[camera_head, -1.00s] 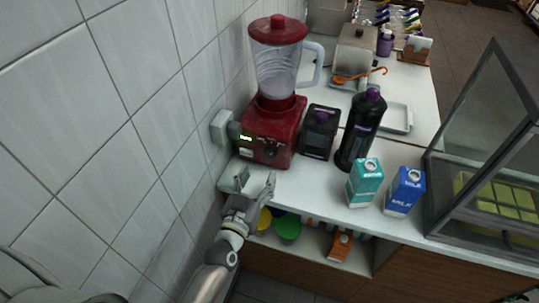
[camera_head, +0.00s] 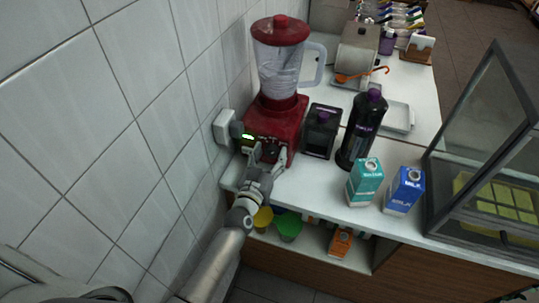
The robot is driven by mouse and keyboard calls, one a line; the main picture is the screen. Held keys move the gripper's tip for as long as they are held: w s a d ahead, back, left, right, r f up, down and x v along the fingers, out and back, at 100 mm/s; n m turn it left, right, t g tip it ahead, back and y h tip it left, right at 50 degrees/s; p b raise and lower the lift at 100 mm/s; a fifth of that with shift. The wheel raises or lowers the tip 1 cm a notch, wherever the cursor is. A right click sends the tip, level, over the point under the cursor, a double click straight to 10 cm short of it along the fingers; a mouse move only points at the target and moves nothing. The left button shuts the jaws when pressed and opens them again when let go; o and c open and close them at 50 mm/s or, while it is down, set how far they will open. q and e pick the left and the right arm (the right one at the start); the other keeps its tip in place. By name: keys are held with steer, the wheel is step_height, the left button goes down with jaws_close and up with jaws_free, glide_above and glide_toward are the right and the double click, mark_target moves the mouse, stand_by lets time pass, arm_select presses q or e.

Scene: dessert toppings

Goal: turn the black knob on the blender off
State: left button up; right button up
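The red blender (camera_head: 278,119) stands on the white counter against the tiled wall, its clear jug (camera_head: 281,72) on top under a red lid. I cannot tell whether the fingers touch the knob. My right gripper is not in view.
A black box-shaped container (camera_head: 320,131) and a dark bottle (camera_head: 362,130) stand right of the blender. A teal carton (camera_head: 364,184) and a blue carton (camera_head: 404,191) stand nearer the front edge. A glass case (camera_head: 487,150) is at right. The wall is close on the left.

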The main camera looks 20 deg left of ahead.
arm_select(q)
steer(key=c, duration=0.9)
steer(key=shift+n, duration=0.3)
steer(key=n, duration=0.3)
steer(key=shift+n, duration=0.3)
steer(key=n, duration=0.3)
steer(key=shift+f+n, duration=0.1)
steer(key=shift+n, duration=0.3)
steer(key=n+b, duration=0.1)
steer(key=n, duration=0.3)
steer(key=shift+n+b, duration=0.4)
steer(key=shift+n, duration=1.6)
